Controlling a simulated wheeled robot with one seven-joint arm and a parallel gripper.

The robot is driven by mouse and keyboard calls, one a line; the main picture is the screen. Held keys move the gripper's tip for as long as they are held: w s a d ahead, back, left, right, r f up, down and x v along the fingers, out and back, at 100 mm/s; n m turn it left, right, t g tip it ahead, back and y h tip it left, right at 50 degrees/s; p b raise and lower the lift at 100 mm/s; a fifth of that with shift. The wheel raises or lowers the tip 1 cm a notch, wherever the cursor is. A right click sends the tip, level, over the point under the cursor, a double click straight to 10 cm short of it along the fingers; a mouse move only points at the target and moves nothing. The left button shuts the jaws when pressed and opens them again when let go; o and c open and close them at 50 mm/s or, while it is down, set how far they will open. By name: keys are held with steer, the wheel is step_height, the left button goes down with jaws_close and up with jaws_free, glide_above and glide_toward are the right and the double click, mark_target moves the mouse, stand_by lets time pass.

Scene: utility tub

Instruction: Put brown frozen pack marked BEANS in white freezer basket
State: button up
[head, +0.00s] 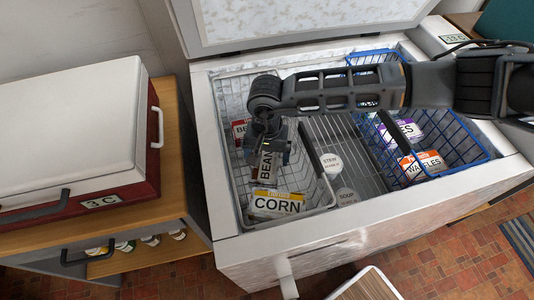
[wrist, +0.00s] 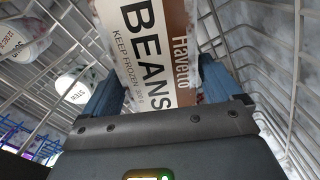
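The brown-and-white frozen pack marked BEANS (head: 266,166) hangs lengthwise below my gripper (head: 268,138), inside the white wire freezer basket (head: 316,160) at the left of the freezer. In the wrist view the pack (wrist: 150,50) fills the space between the two blue fingers of my gripper (wrist: 160,92), which appear to touch its sides. Wire walls of the basket (wrist: 285,70) show on both sides of it. The lower end of the pack is out of the wrist view, so I cannot tell whether it touches the basket's floor.
A yellow-and-white CORN pack (head: 277,202) and a red-labelled pack (head: 240,130) are in the white basket. Tubs marked STEW (head: 331,163) and SOUP (head: 347,197) stand to its right. A blue basket (head: 473,152) holds a WAFFLES pack (head: 422,165). The raised lid (head: 300,20) is behind.

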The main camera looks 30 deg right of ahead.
mark_target(267, 155)
steer(key=shift+o, duration=0.6)
steer(key=shift+r, duration=0.15)
steer(key=shift+r, duration=0.2)
step_height(267, 155, up, 12)
steer(key=shift+f, duration=0.15)
steer(key=shift+c, duration=0.2)
stand_by(0.9)
